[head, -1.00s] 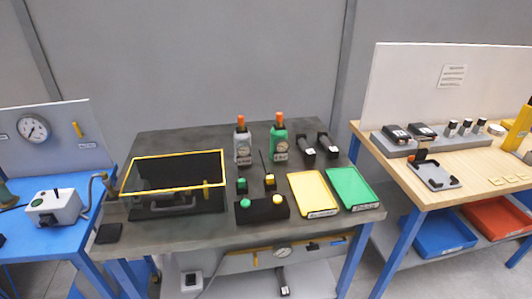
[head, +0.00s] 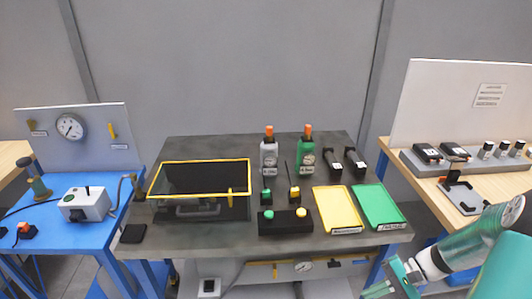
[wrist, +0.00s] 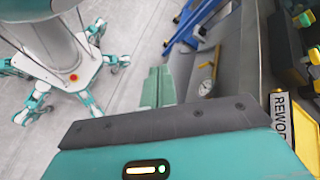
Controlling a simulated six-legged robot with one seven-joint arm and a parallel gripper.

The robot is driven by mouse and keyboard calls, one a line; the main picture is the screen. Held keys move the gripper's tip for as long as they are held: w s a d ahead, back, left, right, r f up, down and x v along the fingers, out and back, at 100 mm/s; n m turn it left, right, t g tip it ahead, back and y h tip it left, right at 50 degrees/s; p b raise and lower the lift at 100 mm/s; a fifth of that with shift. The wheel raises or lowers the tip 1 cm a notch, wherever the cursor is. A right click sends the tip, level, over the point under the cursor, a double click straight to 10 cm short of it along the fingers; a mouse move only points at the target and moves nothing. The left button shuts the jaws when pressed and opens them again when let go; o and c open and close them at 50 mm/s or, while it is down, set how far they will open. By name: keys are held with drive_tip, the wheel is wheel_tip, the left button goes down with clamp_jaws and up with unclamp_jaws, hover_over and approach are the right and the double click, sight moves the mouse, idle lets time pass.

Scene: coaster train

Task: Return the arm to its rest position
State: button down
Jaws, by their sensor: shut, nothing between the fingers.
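My arm comes in from the lower right of the head view. My gripper (head: 388,282) hangs low in front of the dark bench (head: 225,240), near its right front corner and below its top. In the wrist view the teal fingers (wrist: 157,88) are together with nothing between them. The floor shows around them, and my own base and legs are at the upper left of that view.
On the dark bench are a yellow-rimmed case (head: 200,208), two bottles, a yellow tray (head: 338,210) and a green tray (head: 378,206). A blue bench (head: 75,235) stands left. A wooden bench (head: 425,195) stands right, close to my arm. Floor is clear beside my base.

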drive_tip(key=s+a+r+n+t+h, duration=0.2)
drive_tip(key=s+a+r+n+h, duration=0.1)
drive_tip(key=r, duration=0.5)
drive_tip(key=s+a+r+n+t+h, duration=0.2)
drive_tip(key=s+a+r+h, duration=0.1)
drive_tip(key=r, duration=0.5)
drive_tip(key=s+a+r+n+t+h, duration=0.2)
drive_tip(key=a+r+n+h, duration=0.1)
drive_tip(key=a+r+h, duration=0.2)
wheel_tip(320, 180, up, 4)
drive_tip(key=shift+s+a+f+n, duration=0.3)
drive_tip(key=shift+s+a, duration=0.1)
drive_tip(key=shift+a, duration=0.55)
drive_tip(key=shift+w, duration=0.1)
